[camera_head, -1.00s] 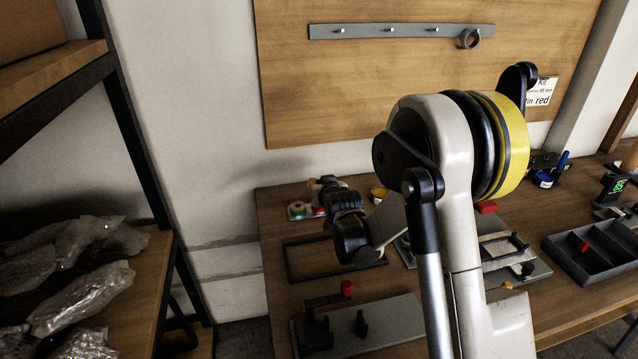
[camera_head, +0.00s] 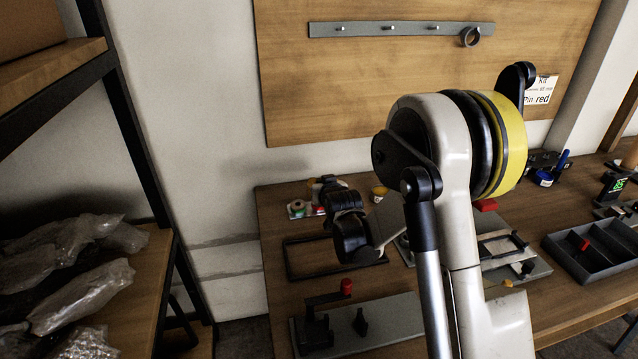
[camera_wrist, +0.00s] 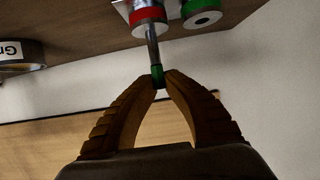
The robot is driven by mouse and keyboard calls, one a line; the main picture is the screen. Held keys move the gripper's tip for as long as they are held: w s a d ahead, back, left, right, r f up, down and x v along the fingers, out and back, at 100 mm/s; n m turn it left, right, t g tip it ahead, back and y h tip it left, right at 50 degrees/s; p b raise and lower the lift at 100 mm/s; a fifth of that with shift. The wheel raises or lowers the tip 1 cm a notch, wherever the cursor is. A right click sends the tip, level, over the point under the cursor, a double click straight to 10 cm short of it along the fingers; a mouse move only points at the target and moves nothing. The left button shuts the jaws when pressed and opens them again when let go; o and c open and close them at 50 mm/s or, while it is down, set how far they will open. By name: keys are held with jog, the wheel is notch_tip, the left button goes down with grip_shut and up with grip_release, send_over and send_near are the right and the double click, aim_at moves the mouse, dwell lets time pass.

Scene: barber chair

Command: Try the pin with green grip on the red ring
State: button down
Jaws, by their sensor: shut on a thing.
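My gripper (camera_wrist: 160,78) is shut on the green grip (camera_wrist: 157,76) of a pin. The pin's bare metal shaft (camera_wrist: 152,45) points away from the fingers to the red ring (camera_wrist: 147,15). Its far end overlaps the lower front of the ring in the wrist view; I cannot tell whether the tip is inside the hole or only in front of it. A green ring (camera_wrist: 201,8) with a dark hole sits just right of the red one. In the head view the rings (camera_head: 298,208) are small, and my wrist partly hides the gripper.
On the bench are a black frame (camera_head: 290,262), a grey plate with a red-knobbed lever (camera_head: 346,286) and a divided tray (camera_head: 590,262). A peg rail (camera_head: 365,31) hangs on the board behind.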

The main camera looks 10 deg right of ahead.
jog(key=shift+r+p, duration=1.9)
jog(key=shift+r, duration=1.2)
jog(key=shift+f, duration=0.1)
